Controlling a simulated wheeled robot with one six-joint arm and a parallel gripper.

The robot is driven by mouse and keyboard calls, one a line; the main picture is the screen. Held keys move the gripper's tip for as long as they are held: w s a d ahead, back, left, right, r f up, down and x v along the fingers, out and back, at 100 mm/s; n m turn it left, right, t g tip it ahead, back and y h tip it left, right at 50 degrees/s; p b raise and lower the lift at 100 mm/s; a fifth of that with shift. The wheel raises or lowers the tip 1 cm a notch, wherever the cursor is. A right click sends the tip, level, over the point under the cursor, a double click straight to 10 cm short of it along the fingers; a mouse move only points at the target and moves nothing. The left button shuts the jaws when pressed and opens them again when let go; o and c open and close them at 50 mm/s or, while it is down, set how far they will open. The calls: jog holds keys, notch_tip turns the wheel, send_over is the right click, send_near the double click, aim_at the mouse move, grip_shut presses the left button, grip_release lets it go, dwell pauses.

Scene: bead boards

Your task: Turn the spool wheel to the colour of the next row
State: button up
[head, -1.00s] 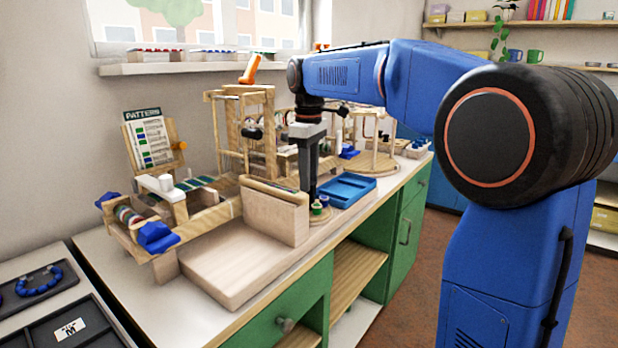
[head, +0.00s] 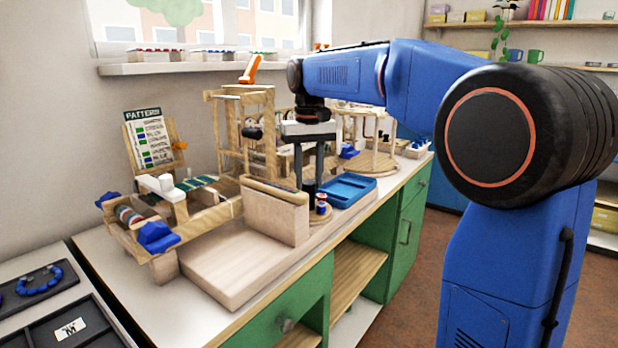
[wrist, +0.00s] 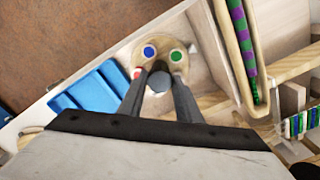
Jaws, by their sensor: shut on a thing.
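The spool wheel is a round wooden disc (wrist: 178,41) with a blue spool (wrist: 149,51), a green spool (wrist: 176,56) and a partly hidden red spool (wrist: 137,73). A grey-topped centre knob (wrist: 160,81) stands between my fingertips. My gripper (wrist: 158,80) is shut on this knob. In the head view, my gripper (head: 315,184) points down at the wheel (head: 322,218), and blue and red spool parts (head: 321,204) show in front. The pattern card (head: 155,140) leans upright at the back left, with green and blue row marks; its words are too small to read surely.
A blue tray (head: 348,190) lies just right of the wheel. A wooden block wall (head: 275,215) stands close on its left. The wooden bead loom (head: 150,225) and a tall wooden frame (head: 247,130) stand further left and behind. The bench's front edge is near.

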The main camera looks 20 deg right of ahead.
jog(key=shift+m, duration=1.5)
jog(key=o, duration=1)
jog(key=shift+o, duration=0.2)
notch_tip(320, 180, up, 18)
jog(key=shift+f, duration=0.25)
